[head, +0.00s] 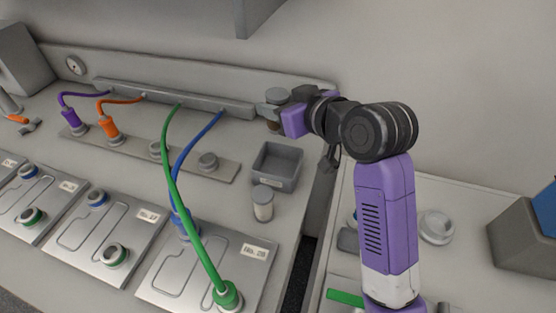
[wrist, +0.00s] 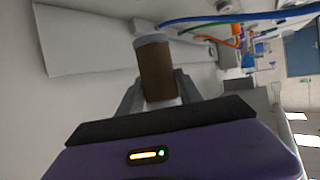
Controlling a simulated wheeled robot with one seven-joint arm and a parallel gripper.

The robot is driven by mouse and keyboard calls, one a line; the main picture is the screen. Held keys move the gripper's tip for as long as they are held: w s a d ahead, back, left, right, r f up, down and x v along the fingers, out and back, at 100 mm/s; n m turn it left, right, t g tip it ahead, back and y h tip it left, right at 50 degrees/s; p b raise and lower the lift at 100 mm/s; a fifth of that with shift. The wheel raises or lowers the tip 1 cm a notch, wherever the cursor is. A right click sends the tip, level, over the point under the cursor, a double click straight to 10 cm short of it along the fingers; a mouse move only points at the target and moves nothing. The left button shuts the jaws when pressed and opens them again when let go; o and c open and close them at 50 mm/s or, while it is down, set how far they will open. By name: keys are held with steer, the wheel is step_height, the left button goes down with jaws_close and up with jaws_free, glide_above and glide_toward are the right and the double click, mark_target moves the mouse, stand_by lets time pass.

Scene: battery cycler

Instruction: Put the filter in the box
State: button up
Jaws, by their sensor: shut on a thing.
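My gripper (head: 272,112) is shut on a brown cylinder with a grey cap (wrist: 156,70), which I take to be the filter. The box (head: 278,182) is a grey open-topped bin with a small label, on the bench in front of and below my gripper. I see nothing inside it.
A pale cylinder with a grey cap (head: 262,204) stands just in front of the box. Green (head: 188,220) and blue (head: 187,153) cables arch to its left over metal plates. A grey ledge (head: 175,97) runs along the back. A gap separates the bench from the right-hand counter.

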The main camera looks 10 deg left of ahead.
step_height(320, 180, down, 15)
steer(key=shift+f, duration=0.2)
stand_by(0.3)
steer(key=shift+f, duration=0.2)
steer(key=o, duration=1.1)
steer(key=shift+r, duration=0.1)
steer(key=shift+r, duration=0.15)
steer(key=v, duration=1.2)
